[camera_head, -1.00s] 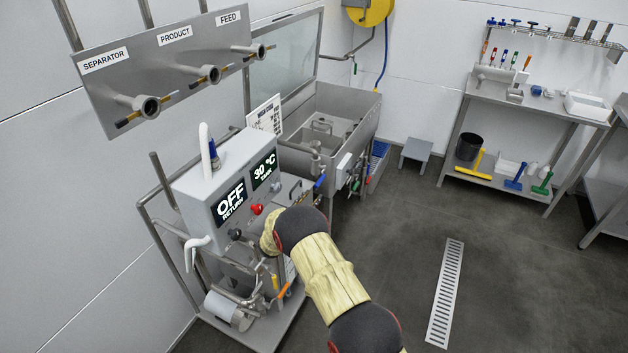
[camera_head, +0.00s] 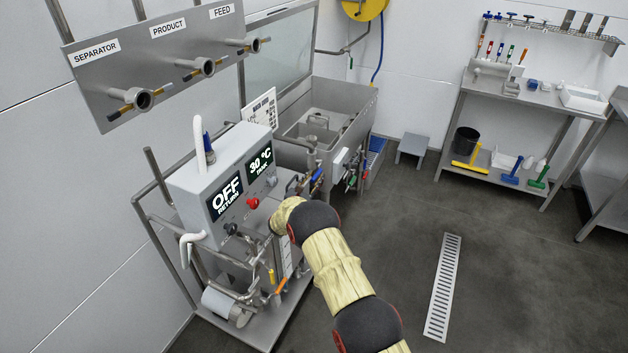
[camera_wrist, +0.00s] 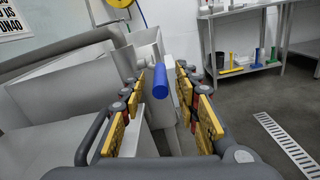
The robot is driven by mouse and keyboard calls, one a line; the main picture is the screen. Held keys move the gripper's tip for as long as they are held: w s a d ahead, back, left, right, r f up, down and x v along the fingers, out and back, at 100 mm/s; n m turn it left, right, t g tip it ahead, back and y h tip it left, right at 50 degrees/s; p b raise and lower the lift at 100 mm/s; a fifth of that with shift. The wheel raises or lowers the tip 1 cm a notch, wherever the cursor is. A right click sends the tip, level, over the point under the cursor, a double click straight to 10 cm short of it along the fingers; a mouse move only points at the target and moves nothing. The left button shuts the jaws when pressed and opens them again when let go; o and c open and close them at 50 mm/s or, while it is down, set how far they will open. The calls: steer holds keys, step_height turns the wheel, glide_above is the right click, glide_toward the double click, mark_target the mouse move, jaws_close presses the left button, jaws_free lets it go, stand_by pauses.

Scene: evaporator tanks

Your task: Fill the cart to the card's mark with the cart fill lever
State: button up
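The cart (camera_head: 290,318) stands at the left and carries a grey control box (camera_head: 188,190) whose displays read "OFF RETURN" and "30 °C TANK". A printed card (camera_head: 261,108) stands behind the box; part of it shows in the wrist view (camera_wrist: 14,18). A blue lever handle (camera_head: 317,174) is at the cart's far side. In the wrist view a blue handle (camera_wrist: 160,83) is ahead, between the lines of my fingers. My gripper (camera_wrist: 162,98) is open, with clear gaps on both sides of the handle. In the head view my arm largely hides the gripper. The card's mark is unreadable.
A steel sink tank (camera_head: 335,115) with an open lid stands behind the cart. A panel (camera_head: 150,60) with separator, product and feed ports hangs above. A floor drain (camera_head: 443,287) lies in open floor at the right. A steel tool table (camera_head: 535,100) stands at the back right.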

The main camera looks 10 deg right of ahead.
steer(key=shift+c, duration=0.8)
jaws_close()
